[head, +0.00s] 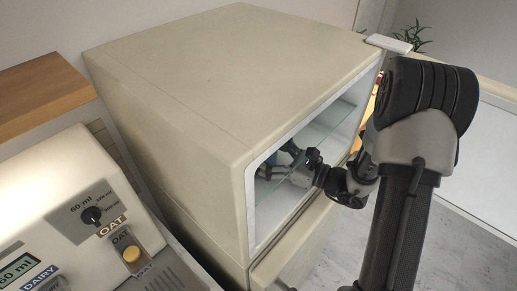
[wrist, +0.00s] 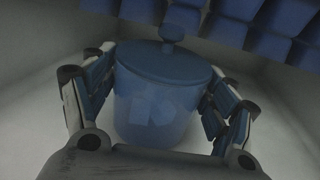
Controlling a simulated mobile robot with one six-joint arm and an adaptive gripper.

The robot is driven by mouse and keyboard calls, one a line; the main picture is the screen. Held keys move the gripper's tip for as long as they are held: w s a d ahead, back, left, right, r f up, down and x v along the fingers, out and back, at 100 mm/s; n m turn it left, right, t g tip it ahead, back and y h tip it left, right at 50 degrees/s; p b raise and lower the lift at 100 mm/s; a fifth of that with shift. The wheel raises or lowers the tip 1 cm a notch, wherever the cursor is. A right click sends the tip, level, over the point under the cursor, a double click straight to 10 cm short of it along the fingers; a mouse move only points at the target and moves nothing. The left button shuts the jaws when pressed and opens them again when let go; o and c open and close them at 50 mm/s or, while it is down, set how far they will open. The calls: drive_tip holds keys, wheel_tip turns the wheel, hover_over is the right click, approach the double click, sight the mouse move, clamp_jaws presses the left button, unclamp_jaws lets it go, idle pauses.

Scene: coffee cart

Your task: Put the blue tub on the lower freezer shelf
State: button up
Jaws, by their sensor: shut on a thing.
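The blue tub (wrist: 155,110), with a darker lid and a round knob, stands upright between the fingers of my gripper (wrist: 160,112) in the wrist view. The fingers are shut on its sides. In the head view my gripper (head: 290,165) reaches through the open front of the cream freezer (head: 215,85), near the glass shelf (head: 325,132). The tub cannot be made out clearly there. A pale surface (wrist: 40,130) lies around the tub in the wrist view. I cannot tell whether the tub touches it.
Several blue blocky things (wrist: 235,30) are close behind and above the tub in the wrist view. The open freezer door (head: 470,150) is at the right, behind my arm. A milk dispenser (head: 75,215) stands at the left, beside the freezer.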

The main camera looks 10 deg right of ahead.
drive_tip(key=shift+s+f, duration=0.1)
drive_tip(key=shift+f, duration=0.2)
drive_tip(key=shift+s+d+r, duration=0.2)
drive_tip(key=shift+s+d, duration=0.15)
drive_tip(key=shift+d, duration=0.3)
drive_tip(key=shift+w+a+f, duration=0.2)
drive_tip(key=shift+a+f, duration=0.15)
drive_tip(key=shift+a, duration=0.15)
drive_tip(key=o, duration=1.2)
drive_tip(key=shift+d, duration=0.15)
drive_tip(key=shift+o, duration=0.6)
drive_tip(key=shift+s+d+r, duration=0.1)
drive_tip(key=shift+s+d, duration=0.05)
drive_tip(key=shift+o, duration=1.1)
